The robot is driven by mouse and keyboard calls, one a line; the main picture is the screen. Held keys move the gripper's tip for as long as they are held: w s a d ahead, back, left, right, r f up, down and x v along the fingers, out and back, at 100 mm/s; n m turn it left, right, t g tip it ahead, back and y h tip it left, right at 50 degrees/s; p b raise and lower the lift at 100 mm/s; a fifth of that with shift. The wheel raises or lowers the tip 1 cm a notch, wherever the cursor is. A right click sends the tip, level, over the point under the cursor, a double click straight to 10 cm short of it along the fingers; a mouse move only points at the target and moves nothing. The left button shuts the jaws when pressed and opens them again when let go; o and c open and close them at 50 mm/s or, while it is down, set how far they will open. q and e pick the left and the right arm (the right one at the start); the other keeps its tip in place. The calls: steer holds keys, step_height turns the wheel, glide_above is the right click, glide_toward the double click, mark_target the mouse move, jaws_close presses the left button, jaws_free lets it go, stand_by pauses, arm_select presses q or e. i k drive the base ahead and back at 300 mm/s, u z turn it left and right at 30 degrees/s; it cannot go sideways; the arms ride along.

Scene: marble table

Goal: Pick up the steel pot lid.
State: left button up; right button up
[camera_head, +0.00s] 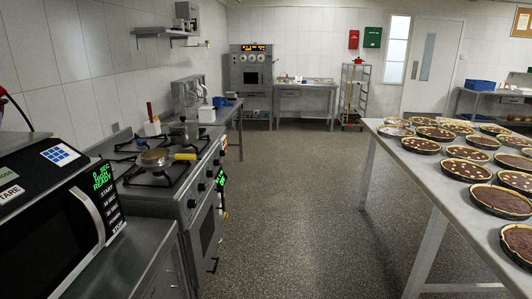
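A steel pot (184,131) stands on the back part of the gas stove at the left. A small knob-like shape shows at its top, but it is too small to tell whether a lid sits on it. A shallow round metal piece (154,158) lies on the nearer burner, beside a yellow handle (185,156); I cannot tell whether it is a pan or a lid. Neither of my grippers is in view.
The stove (186,196) stands along the left wall, behind a microwave (60,215) and steel counter. A long table (400,160) with several chocolate tarts (466,168) runs along the right. The speckled floor (290,200) between is clear.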

mark_target(184, 122)
steer(key=i, duration=3.65)
steer(key=u, duration=2.55)
